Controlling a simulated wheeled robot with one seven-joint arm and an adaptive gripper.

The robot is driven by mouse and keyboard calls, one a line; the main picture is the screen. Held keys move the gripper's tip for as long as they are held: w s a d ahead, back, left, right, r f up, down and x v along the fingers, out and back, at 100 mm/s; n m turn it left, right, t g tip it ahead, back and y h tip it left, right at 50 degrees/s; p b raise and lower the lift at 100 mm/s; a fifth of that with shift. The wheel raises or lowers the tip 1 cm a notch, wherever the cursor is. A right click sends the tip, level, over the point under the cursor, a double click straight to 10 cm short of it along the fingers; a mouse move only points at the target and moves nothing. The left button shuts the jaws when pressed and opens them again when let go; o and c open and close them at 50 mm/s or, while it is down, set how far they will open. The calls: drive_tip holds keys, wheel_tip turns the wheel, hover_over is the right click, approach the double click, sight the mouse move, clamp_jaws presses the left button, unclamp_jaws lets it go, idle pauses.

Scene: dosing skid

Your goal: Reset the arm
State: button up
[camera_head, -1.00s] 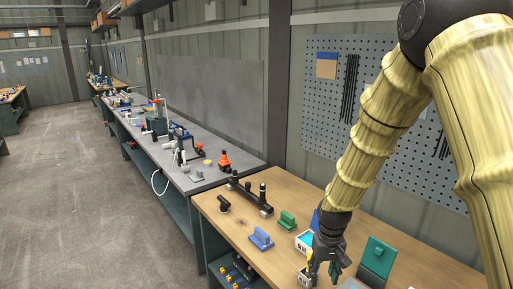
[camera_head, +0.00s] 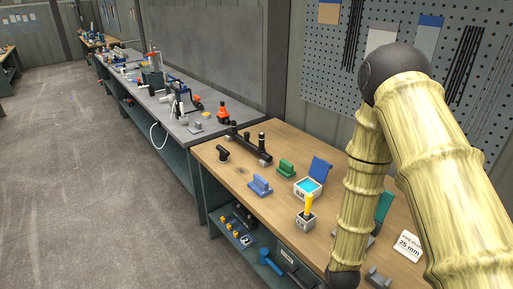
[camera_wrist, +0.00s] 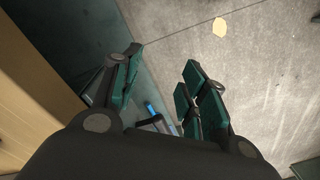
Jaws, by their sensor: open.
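My arm, covered in a yellowish ribbed sleeve, is folded at the right of the head view, its lower link hanging in front of the wooden bench (camera_head: 262,209). My gripper is out of the head view, below its lower edge. In the wrist view my gripper (camera_wrist: 160,88) is open, its two green-padded fingers apart with nothing between them. It points down past the bench edge toward the grey floor (camera_wrist: 265,75).
On the bench stand a box with a yellow-handled piece (camera_head: 305,219), an open box with a blue lid (camera_head: 309,187), a blue block (camera_head: 260,186) and a green block (camera_head: 286,168). A "25 mm" card (camera_head: 407,246) lies at right. The floor at left is clear.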

drive_tip(key=s+d+f+b, duration=0.1)
drive_tip(key=s+f, duration=0.4)
drive_tip(key=s, duration=0.4)
drive_tip(key=s+d+f+b, duration=0.1)
drive_tip(key=s+f+b, duration=0.1)
drive_tip(key=s+f, duration=0.3)
drive_tip(key=s, duration=0.4)
drive_tip(key=shift+s+f, duration=0.15)
drive_tip(key=shift+s, duration=0.05)
drive_tip(key=shift+c, duration=0.2)
